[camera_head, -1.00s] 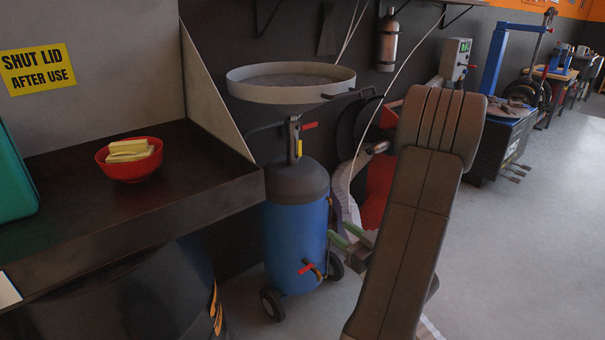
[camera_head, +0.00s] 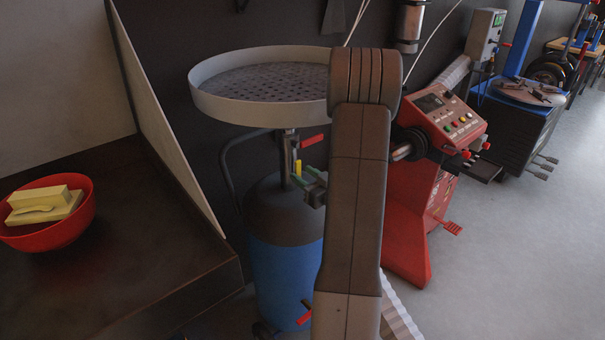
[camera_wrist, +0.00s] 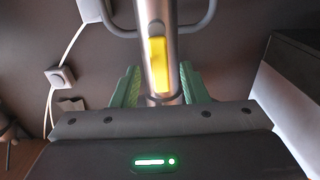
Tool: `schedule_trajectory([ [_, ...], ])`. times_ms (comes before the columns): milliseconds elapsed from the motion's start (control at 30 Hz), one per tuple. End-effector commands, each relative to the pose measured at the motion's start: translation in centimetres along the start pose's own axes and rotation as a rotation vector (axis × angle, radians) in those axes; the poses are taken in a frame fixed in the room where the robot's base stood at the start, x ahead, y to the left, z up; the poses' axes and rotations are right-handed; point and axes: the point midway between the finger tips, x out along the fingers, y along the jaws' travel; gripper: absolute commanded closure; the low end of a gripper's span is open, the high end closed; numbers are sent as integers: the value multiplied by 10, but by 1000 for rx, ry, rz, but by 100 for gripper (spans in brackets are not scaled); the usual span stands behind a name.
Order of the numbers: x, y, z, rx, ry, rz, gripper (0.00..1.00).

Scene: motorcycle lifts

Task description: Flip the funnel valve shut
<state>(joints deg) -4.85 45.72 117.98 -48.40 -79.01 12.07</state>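The oil drainer's wide pale funnel (camera_head: 215,102) sits on a metal neck pipe (camera_head: 288,150) above a blue tank (camera_head: 285,270). A red valve lever (camera_head: 313,140) sticks out to the right from the neck below the funnel. Lower on the pipe is a yellow piece (camera_head: 298,167), which also shows in the wrist view (camera_wrist: 160,65). My gripper (camera_wrist: 160,78) is open, its green fingers on either side of the pipe in the picture. I cannot tell whether they touch it. In the head view the gripper (camera_head: 302,175) is below the red lever. The wrist view does not show the lever.
A bench (camera_head: 140,245) with a red bowl (camera_head: 60,232) of yellow blocks is at left. A second red lever (camera_head: 304,314) is low on the tank. A red machine (camera_head: 410,210) stands at right. Grey floor (camera_head: 520,260) is open at far right.

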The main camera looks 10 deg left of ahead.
Motion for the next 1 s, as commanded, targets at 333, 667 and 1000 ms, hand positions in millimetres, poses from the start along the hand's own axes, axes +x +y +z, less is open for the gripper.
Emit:
schedule_trajectory([
  [333, 14, 0, 0, 2, 0, 1, 60],
  [667, 14, 0, 0, 1, 0, 1, 99],
  [1000, 17, -3, 0, 14, 0, 0, 100],
])
